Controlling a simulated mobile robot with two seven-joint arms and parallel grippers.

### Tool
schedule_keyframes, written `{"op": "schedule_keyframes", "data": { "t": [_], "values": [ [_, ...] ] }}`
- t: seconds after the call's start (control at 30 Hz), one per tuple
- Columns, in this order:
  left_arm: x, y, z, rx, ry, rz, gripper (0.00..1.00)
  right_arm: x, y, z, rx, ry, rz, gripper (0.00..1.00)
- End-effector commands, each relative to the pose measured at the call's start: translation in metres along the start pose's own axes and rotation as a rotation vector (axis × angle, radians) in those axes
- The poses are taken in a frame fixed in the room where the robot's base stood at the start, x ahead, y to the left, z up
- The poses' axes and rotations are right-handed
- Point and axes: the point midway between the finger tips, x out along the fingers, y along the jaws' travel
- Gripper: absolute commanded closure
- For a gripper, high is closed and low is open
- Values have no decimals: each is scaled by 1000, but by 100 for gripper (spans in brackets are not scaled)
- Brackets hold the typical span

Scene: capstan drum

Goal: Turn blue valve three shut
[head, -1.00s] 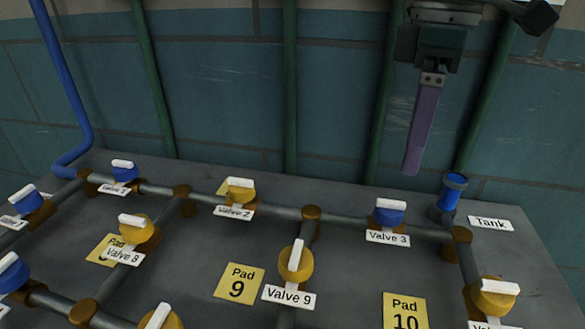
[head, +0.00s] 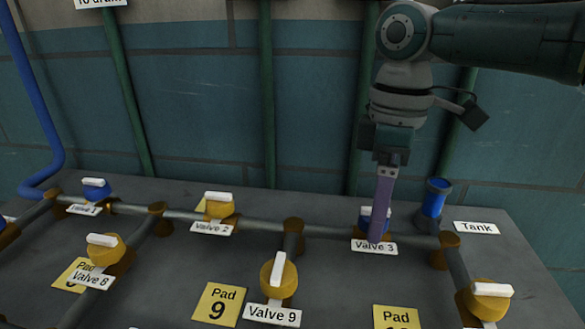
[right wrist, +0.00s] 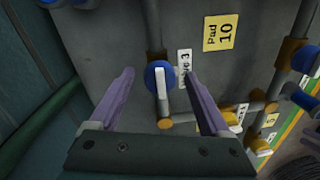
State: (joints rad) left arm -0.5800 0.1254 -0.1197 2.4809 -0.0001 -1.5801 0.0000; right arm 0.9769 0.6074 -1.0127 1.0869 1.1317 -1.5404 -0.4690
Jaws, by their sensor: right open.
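Blue valve three (head: 363,221) has a white bar handle and sits on the grey pipe near the right, behind its "Valve 3" label (head: 360,245). My right gripper (head: 381,238) points down in front of it and hides part of it in the head view. In the right wrist view the blue valve (right wrist: 151,76) lies between the two open purple fingers (right wrist: 160,76), with a gap on each side. Its white handle (right wrist: 161,86) runs along the pipe. I cannot tell how far the fingertips are above the valve. My left gripper is not in view.
A blue cylinder (head: 434,200) by the "Tank" label (head: 476,228) stands close right of my right gripper. Yellow valve nine (head: 278,278), valve two (head: 219,206) and a yellow valve (head: 487,300) at the right are nearby. A tiled wall with green pipes (head: 268,100) rises behind.

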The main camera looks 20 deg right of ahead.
Motion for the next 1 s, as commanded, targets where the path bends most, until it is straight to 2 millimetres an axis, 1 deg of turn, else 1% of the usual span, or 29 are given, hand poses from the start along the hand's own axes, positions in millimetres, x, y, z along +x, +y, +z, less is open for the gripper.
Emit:
{"op": "schedule_keyframes", "data": {
  "t": [0.1,0.8,0.83,1.0],
  "values": [
    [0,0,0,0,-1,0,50,0,0,0,0,0,0,19],
    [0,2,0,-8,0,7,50,0,0,0,0,0,-1,98],
    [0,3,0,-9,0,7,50,0,0,0,0,0,-1,100],
    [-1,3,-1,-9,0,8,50,-1,0,0,5,0,-2,100]
  ]
}}
